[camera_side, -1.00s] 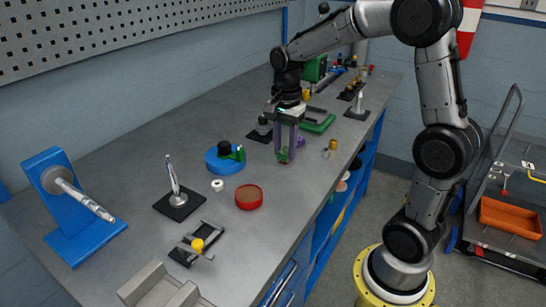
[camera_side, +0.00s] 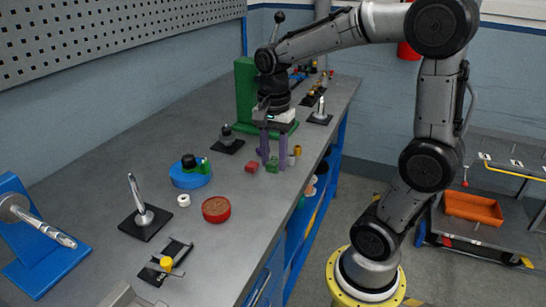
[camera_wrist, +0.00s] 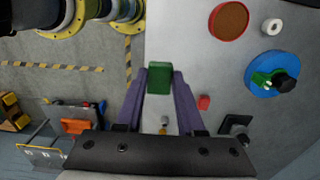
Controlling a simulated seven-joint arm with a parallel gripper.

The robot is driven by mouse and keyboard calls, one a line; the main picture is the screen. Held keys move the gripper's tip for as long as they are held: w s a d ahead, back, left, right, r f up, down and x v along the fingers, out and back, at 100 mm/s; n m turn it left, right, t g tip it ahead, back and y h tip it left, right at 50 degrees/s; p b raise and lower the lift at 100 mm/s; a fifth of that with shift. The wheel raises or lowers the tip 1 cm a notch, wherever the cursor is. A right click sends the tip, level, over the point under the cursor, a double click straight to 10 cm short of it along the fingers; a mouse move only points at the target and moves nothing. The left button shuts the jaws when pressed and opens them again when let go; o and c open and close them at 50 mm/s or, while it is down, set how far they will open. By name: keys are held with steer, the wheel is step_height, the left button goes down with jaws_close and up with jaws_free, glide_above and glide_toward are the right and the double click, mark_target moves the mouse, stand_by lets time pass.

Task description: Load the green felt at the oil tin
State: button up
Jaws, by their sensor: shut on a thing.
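My gripper (camera_side: 272,160), with purple fingers, is shut on the green felt (camera_wrist: 160,80), a small block between its fingertips. In the side view the green felt (camera_side: 272,166) shows low between the fingers, near the bench's right edge. In the wrist view it looks clearly larger than the red block. I take the round red tin with a brown top (camera_side: 216,209) to be the oil tin. It stands on the bench to the left and nearer the side camera, apart from my gripper, and shows at the top of the wrist view (camera_wrist: 229,20).
A small red block (camera_side: 251,167) lies just left of my gripper. A blue round base with a green and black part (camera_side: 190,173) and a white ring (camera_side: 184,200) stand by the tin. A metal post (camera_side: 142,210) stands further left.

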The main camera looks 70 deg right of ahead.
jaws_close()
steer(key=shift+w, duration=0.1)
steer(key=w+m, duration=0.1)
steer(key=w, duration=0.5)
steer(key=n, duration=0.1)
glide_above(215, 208)
step_height(215, 208, down, 4)
steer(key=shift+f, duration=2.9)
steer(key=shift+f, duration=0.55)
steer(key=shift+r, duration=0.15)
step_height(215, 208, up, 7)
